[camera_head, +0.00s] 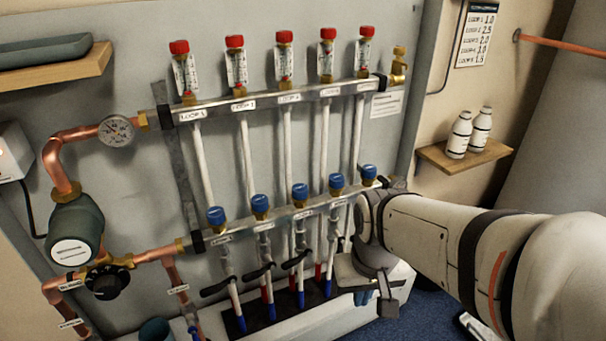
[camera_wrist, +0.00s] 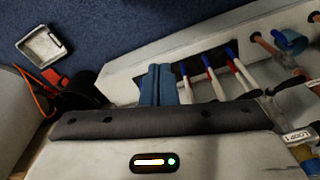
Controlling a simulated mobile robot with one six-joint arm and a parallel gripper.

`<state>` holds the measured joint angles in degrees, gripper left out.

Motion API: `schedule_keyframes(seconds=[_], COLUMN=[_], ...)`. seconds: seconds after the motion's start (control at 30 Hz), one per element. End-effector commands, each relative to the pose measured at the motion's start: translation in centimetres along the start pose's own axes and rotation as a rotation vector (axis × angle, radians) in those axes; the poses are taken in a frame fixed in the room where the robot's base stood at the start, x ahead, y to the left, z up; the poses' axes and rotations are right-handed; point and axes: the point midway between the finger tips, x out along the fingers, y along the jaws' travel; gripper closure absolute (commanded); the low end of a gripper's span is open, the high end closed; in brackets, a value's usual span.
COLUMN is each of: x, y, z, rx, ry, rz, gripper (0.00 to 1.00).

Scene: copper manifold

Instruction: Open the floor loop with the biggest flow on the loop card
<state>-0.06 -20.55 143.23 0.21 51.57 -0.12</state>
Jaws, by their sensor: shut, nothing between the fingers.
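The loop card (camera_head: 475,35) hangs at the upper right with one figure per loop; its print is too small to read surely. The upper manifold bar (camera_head: 262,103) carries several red-capped flow meters (camera_head: 236,65). The lower bar (camera_head: 260,228) carries several blue caps (camera_head: 260,205). Below it, black levers (camera_head: 260,271) lie across the three left pipes; those at the right are partly hidden by my arm. My gripper (camera_head: 364,298) is low at the right end of the manifold. In the wrist view its blue fingers (camera_wrist: 158,85) are together and empty, near the pipes (camera_wrist: 213,78).
A copper pump assembly (camera_head: 76,232) with a black knob stands left of the bars. A shelf (camera_head: 465,162) with two white bottles is at the right, and another shelf (camera_head: 50,70) at the upper left. A grey tray (camera_wrist: 42,45) lies on the blue floor.

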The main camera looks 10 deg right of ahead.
Motion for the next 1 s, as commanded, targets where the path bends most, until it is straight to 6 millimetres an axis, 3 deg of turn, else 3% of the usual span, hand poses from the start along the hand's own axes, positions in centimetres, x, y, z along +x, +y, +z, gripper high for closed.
schedule_keyframes(seconds=[0.47,0.57,0.73,1.0], x=[-0.2,-0.5,-0.3,2.9], y=[0.0,0.4,0.3,-2.5], z=[-0.5,-2.1,-7.0,-14.4], rx=[-0.009,-0.044,-0.147,-0.363], ry=[-0.005,-0.011,-0.021,-0.006], rz=[0.01,0.04,0.127,0.225], gripper=[1.0,1.0,1.0,1.0])
